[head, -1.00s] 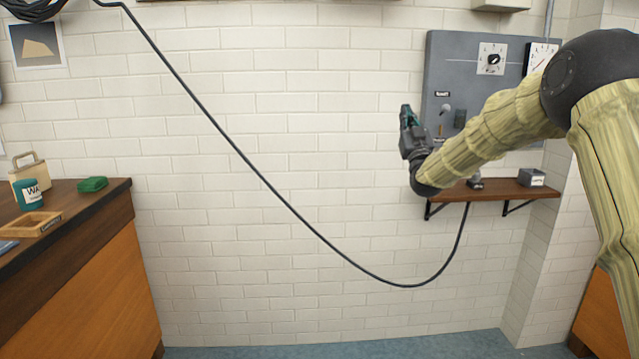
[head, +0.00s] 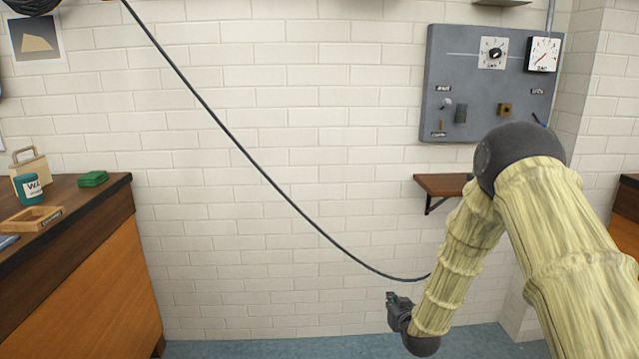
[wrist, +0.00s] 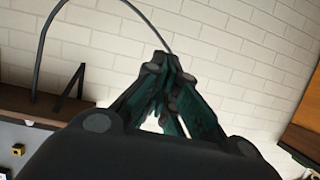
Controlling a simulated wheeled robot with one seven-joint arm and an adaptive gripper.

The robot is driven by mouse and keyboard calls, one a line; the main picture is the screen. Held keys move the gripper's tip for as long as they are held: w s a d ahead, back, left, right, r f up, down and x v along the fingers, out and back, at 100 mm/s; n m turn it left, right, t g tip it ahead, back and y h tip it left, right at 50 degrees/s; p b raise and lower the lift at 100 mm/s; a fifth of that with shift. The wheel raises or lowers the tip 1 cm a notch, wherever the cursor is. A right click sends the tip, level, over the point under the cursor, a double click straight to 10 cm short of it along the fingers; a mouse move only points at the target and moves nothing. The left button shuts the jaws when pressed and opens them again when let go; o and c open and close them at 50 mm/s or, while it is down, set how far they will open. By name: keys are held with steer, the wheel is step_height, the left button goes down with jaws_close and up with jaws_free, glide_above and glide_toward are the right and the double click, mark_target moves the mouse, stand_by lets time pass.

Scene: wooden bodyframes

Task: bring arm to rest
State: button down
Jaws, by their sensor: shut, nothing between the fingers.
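My gripper (head: 392,299) hangs low in front of the white brick wall in the head view, at the end of my folded arm. It is well below the wall shelf and apart from everything around it. In the wrist view my gripper (wrist: 165,62) shows its green fingers drawn together at the tips, with nothing between them.
A grey control panel (head: 400,85) is absent of contact with my arm; a wooden shelf (head: 440,184) is partly hidden behind my arm. A black cable (head: 245,155) droops across the wall. A workbench (head: 95,270) with a green block (head: 92,178) stands left. The floor between is clear.

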steer(key=s+f+g, duration=0.3)
steer(key=s+f, duration=0.5)
steer(key=s, duration=0.4)
steer(key=s+f+g, duration=0.3)
steer(key=s+f, duration=0.4)
steer(key=s, duration=0.6)
steer(key=s+f+g, duration=0.4)
steer(key=s+f, duration=0.4)
steer(key=s, duration=0.4)
steer(key=s+d+f+m+g+h, duration=0.1)
steer(key=s+g, duration=0.3)
steer(key=s, duration=1.6)
step_height(320, 180, up, 20)
steer(key=p, duration=1.9)
steer(key=shift+f, duration=0.25)
